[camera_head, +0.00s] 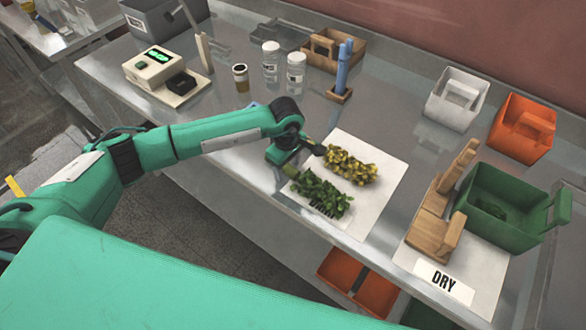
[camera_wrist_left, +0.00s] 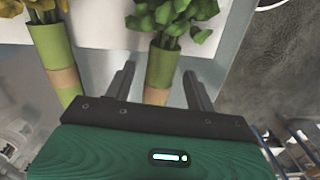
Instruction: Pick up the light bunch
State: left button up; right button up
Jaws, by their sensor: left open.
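The light bunch (camera_head: 350,165), with yellowish leaves, lies on a white mat (camera_head: 385,178). A dark green bunch (camera_head: 320,194) lies in front of it, nearer the table's front edge. My left gripper (camera_head: 300,156) is open at the stem ends of the bunches. In the left wrist view, the stem of the greener bunch (camera_wrist_left: 163,68) shows between the open fingers of the left gripper (camera_wrist_left: 158,72). The light bunch's stem (camera_wrist_left: 55,55) shows left of the fingers, outside them. I cannot tell how high the fingers are above the stems. My right gripper is out of view.
A mat labelled DRY (camera_head: 443,281) bears a wooden stand (camera_head: 437,232) at right, beside a green bin (camera_head: 502,228). White (camera_head: 456,98) and orange (camera_head: 523,127) bins stand behind. A scale (camera_head: 160,76), jars (camera_head: 296,72) and a blue-handled tool (camera_head: 343,67) stand at the back.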

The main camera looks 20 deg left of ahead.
pick_arm(q)
jog(key=shift+f, duration=0.1)
jog(key=c, duration=1.1)
jog(key=shift+o, duration=0.2)
jog(key=shift+w+r, duration=0.1)
jog(key=shift+r, duration=0.4)
notch_tip(320, 180, up, 19)
jog(key=b, duration=0.6)
